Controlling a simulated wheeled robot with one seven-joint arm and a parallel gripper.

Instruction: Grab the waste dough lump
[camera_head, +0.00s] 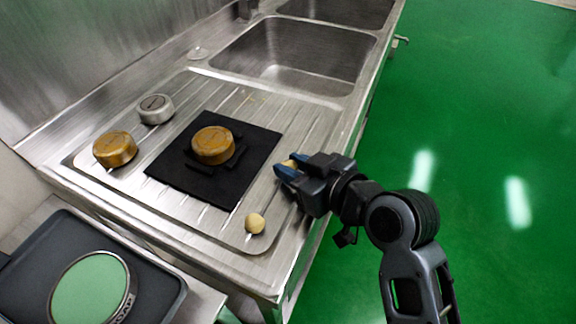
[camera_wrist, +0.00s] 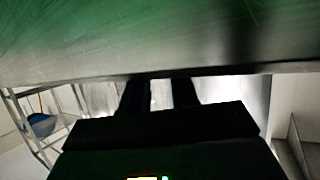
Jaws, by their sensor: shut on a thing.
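My gripper (camera_head: 284,170) is over the right side of the ribbed steel drainboard, its blue fingertips pointing left. It is shut on a small tan dough lump (camera_head: 291,162), which is mostly hidden by the fingers. A second small round tan lump (camera_head: 255,223) lies apart on the drainboard, nearer the front edge. In the wrist view the two dark fingers (camera_wrist: 160,93) show close together, and no lump can be made out between them.
A black mat (camera_head: 200,188) on the drainboard bears a round brown-gold piece (camera_head: 213,145). A similar gold piece (camera_head: 115,149) and a silver one (camera_head: 155,109) stand to the left. Steel sinks (camera_head: 295,55) lie behind. A dark tray with a green disc (camera_head: 92,290) is front left. Green floor is clear at right.

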